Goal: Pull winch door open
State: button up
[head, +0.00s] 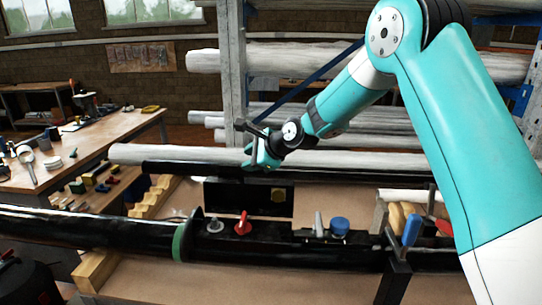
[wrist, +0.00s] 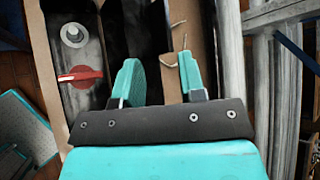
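The black mast (head: 90,228) lies lengthwise across the bench, with a green ring around it. A flat black panel with a yellow hexagonal mark, which looks like the winch door (head: 230,198), stands upright along the mast's far side. A red lever (head: 243,224) and a grey knob (head: 214,226) sit on the mast in front of it; the lever also shows in the wrist view (wrist: 80,75). My gripper (head: 258,159) is above and behind the panel. Its two teal fingers are apart in the wrist view (wrist: 160,78), with nothing seen held between them. Contact with the panel is not visible.
A blue knob (head: 340,226) and a blue-handled clamp (head: 411,232) are farther right on the mast. A rack with long wrapped tubes (head: 290,58) stands behind my arm. A wooden workbench (head: 90,150) with tools is at the left.

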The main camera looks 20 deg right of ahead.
jog(key=b+v, duration=0.1)
jog(key=v, duration=0.8)
jog(key=shift+b, duration=0.4)
jog(key=s+a+n+g, duration=0.2)
jog(key=s+a+n, duration=0.2)
jog(key=s+n, duration=0.25)
jog(key=s+a+n+g, duration=0.2)
jog(key=s+a+n, duration=0.35)
jog(key=s, duration=0.25)
jog(key=s+f+n+g+h, duration=0.1)
jog(key=s+n+g, duration=0.4)
jog(key=s+n, duration=1)
jog(key=s, duration=0.5)
jog(key=shift+s+a+f+n+h, duration=0.15)
jog(key=shift+s+f+n+h, duration=0.15)
jog(key=shift+f+h, duration=0.1)
jog(key=shift+w, duration=0.1)
